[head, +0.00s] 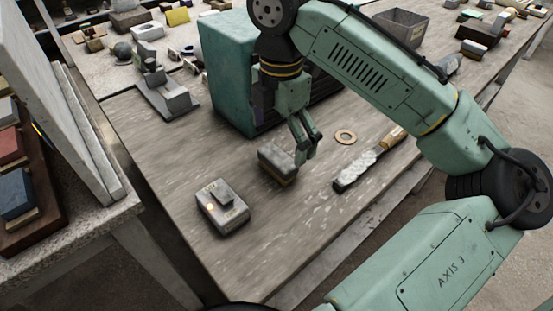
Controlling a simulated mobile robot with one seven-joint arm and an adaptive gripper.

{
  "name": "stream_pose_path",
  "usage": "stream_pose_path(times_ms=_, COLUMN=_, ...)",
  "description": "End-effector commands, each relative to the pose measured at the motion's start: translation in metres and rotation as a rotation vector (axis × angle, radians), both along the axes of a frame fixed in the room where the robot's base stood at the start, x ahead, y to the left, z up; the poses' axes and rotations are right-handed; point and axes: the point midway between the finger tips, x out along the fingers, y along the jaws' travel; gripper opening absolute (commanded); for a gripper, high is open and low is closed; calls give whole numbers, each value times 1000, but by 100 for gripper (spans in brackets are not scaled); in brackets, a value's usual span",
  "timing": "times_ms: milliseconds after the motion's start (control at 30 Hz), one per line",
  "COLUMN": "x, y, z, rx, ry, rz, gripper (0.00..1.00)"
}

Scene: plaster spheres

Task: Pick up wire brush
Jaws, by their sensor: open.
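A long tool with a wooden handle and a pale, rough, dark-edged body (358,168) looks like the wire brush; it lies flat near the right edge of the wooden table (240,255). My gripper (305,153) points down to the left of it, apart from it. The gripper is open, with nothing seen held between its fingers. The fingers are beside the right end of a grey block with a brownish lower edge (277,163); whether they touch it I cannot tell.
A flat ring (345,137) lies between my gripper and the tool's handle. A grey box with a dark knob (222,207) sits at front left. A green cabinet (228,72) stands behind my gripper. A metal vise-like piece (172,98) is at back left.

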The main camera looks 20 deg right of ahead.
Motion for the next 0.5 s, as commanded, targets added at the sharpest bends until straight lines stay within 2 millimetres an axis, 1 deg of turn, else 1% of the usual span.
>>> stream_pose_path(times_ms=167, x=-1, y=2, z=-12, rx=0, ry=0, rz=1, gripper=98)
stream_pose_path(times_ms=267, x=-3, y=5, z=-24, rx=-3, ry=1, rz=0, gripper=98)
stream_pose_path(times_ms=400, x=-3, y=8, z=-46, rx=1, ry=0, rz=-1, gripper=98)
stream_pose_path(times_ms=500, x=-3, y=9, z=-56, rx=1, ry=-1, rz=0, gripper=98)
